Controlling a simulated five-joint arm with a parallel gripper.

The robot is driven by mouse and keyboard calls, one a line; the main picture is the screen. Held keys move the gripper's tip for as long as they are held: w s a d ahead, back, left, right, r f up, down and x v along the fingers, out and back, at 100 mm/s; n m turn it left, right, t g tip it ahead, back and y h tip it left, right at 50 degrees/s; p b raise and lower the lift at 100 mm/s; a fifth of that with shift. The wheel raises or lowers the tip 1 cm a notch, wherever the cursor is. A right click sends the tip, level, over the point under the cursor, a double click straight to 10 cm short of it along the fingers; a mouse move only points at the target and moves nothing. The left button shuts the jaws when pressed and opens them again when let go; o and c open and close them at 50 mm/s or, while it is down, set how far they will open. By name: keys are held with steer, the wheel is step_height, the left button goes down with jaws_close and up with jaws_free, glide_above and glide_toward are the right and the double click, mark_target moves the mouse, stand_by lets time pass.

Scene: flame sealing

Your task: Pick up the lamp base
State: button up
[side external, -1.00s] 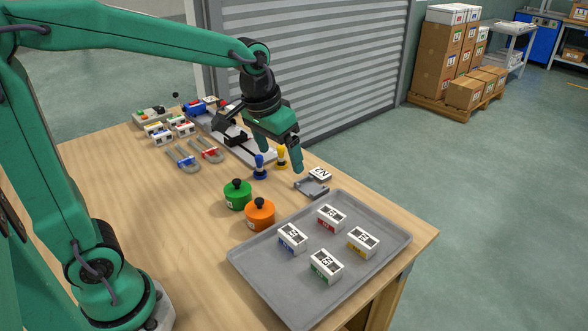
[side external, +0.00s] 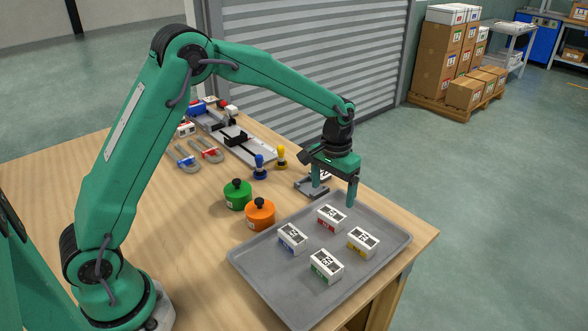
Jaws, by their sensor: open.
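No object in view can be surely told as the lamp base. My gripper (side external: 334,197) is open and empty, its fingers pointing down. It is in front of the far end of the grey tray (side external: 262,277), close above the red-marked white block (side external: 331,219) in the picture; the exact height gap cannot be told. The tray also holds a blue-marked block (side external: 292,238), a yellow-marked block (side external: 362,242) and a green-marked block (side external: 326,267). A small grey fixture (side external: 308,187) lies behind my gripper, partly hidden with a white labelled piece beside it.
Green (side external: 237,196) and orange (side external: 260,215) round pots with black knobs stand left of the tray. Blue (side external: 259,167) and yellow (side external: 281,157) pegs stand behind them. A long grey rail (side external: 234,138) and U-shaped clamps (side external: 206,149) lie further back. The left tabletop is clear.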

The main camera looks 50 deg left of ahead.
mark_target(333, 212)
steer(key=shift+w+f, duration=0.1)
steer(key=shift+f, duration=1.5)
steer(key=shift+d+f, duration=0.15)
steer(key=shift+f, duration=1.15)
steer(key=shift+d+f, duration=0.15)
steer(key=shift+f, duration=1.15)
steer(key=c, duration=1.1)
steer(key=shift+o, duration=0.2)
steer(key=shift+r, duration=0.2)
